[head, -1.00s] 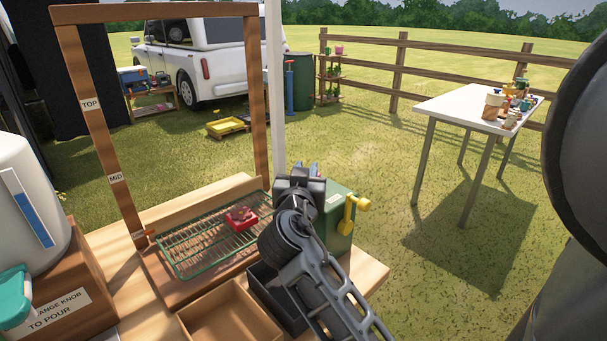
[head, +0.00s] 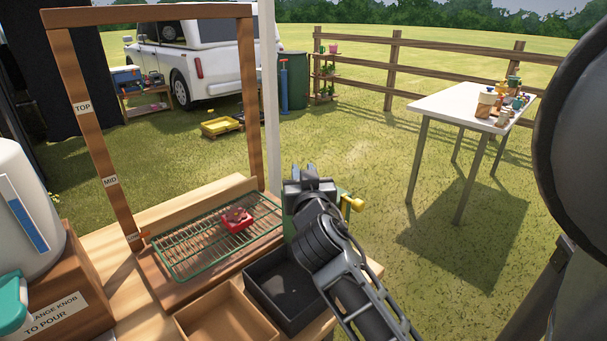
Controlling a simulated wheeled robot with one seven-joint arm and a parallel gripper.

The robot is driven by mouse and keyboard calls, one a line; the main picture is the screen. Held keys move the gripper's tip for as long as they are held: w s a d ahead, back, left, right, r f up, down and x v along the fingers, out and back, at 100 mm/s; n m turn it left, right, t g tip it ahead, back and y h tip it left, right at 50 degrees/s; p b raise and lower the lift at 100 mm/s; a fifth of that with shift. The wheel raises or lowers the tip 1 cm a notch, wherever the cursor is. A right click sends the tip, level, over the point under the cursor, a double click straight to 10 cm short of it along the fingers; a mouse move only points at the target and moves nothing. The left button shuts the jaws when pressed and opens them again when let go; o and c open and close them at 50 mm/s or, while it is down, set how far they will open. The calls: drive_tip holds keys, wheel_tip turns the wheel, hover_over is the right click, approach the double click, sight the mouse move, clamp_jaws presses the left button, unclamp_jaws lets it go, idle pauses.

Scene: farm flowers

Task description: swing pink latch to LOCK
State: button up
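No pink latch can be made out in the head view, and no LOCK marking is readable. My gripper (head: 304,172) is above the right part of the workbench, pointing away from the camera. Its fingertips are small and dark, so I cannot tell whether they are apart; no held object shows. It hides most of a green box, whose yellow crank handle (head: 352,203) sticks out just to the right of my gripper. A red dish (head: 235,219) with something brownish in it sits on the green wire rack (head: 190,255), left of my gripper.
A wooden frame (head: 93,135) labelled TOP and MID rises behind the bench. A black tray (head: 262,298) and a wooden tray (head: 205,322) lie in front. A white dispenser (head: 22,205) stands at left. A white table (head: 450,105) with pots stands apart on the grass.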

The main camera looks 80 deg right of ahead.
drive_tip(key=o, duration=0.4)
drive_tip(key=b+v, duration=0.2)
drive_tip(key=v, duration=0.5)
drive_tip(key=shift+w+f+b, duration=0.1)
drive_tip(key=shift+f+b, duration=0.05)
drive_tip(key=shift+b, duration=0.15)
drive_tip(key=shift+s+a, duration=0.2)
drive_tip(key=shift+a, duration=0.15)
drive_tip(key=shift+c, duration=0.2)
